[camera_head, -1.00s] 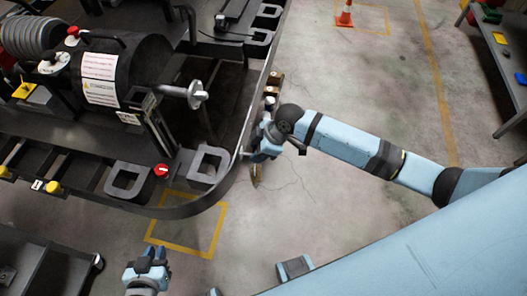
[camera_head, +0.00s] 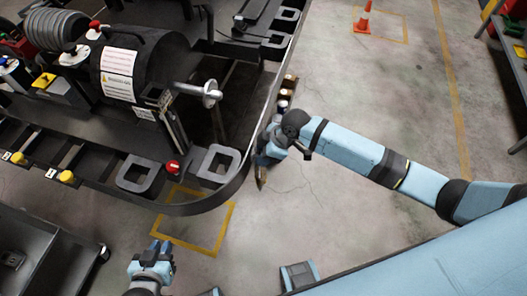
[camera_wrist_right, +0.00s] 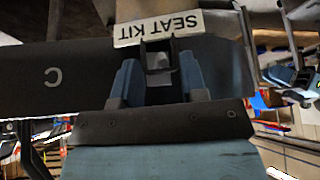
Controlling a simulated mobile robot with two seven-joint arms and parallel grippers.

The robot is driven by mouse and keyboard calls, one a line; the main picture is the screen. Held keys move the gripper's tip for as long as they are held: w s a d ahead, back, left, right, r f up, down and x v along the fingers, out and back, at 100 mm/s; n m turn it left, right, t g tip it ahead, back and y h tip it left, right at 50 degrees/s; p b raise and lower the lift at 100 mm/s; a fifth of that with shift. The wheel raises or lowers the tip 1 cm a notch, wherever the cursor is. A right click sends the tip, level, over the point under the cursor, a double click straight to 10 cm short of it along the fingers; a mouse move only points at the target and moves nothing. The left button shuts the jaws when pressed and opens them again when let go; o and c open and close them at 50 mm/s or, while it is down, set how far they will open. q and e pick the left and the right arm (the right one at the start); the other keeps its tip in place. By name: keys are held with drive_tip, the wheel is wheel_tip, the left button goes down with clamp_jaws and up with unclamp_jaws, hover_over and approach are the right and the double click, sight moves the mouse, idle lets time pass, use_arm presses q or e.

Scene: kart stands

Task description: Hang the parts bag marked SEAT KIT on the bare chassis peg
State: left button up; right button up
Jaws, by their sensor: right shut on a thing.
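The SEAT KIT label (camera_wrist_right: 157,28) shows upside down in the right wrist view, just beyond my right fingers. My right gripper (camera_wrist_right: 160,80) is shut on the SEAT KIT bag at a dark loop below the label. In the head view my right gripper (camera_head: 266,153) is beside the chassis's curved outer edge (camera_head: 240,172), with a narrow brownish part of the bag (camera_head: 261,181) below it. The bag's body is mostly hidden. I cannot pick out the bare peg. My left gripper (camera_head: 160,247) is low at the left, away from the bag; its finger gap is unclear.
Several small brown and pale items (camera_head: 286,88) line the chassis side beyond my right gripper. A dark cart (camera_head: 40,250) stands lower left. Floor around the orange cone (camera_head: 363,18) is open.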

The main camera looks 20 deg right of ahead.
drive_tip(key=o, duration=1.3)
drive_tip(key=shift+d+r, duration=0.1)
drive_tip(key=v, duration=1.4)
drive_tip(key=s+a+f+m+t+y+p, duration=0.1)
drive_tip(key=s+a+f+m+t+p, duration=0.3)
drive_tip(key=s+a+f+m+t, duration=0.15)
drive_tip(key=s+d+f+m+t+h, duration=0.1)
drive_tip(key=s+m, duration=0.1)
drive_tip(key=s, duration=0.1)
drive_tip(key=s+d+f+m+t+h+p, duration=0.1)
drive_tip(key=s+d, duration=0.1)
drive_tip(key=s, duration=0.2)
drive_tip(key=s+d+f+m+t+h+p, duration=0.1)
drive_tip(key=s+m, duration=0.1)
drive_tip(key=s, duration=0.1)
drive_tip(key=shift+s+d+f+m+t, duration=0.25)
drive_tip(key=shift+d+f+m, duration=0.1)
drive_tip(key=shift+d, duration=0.05)
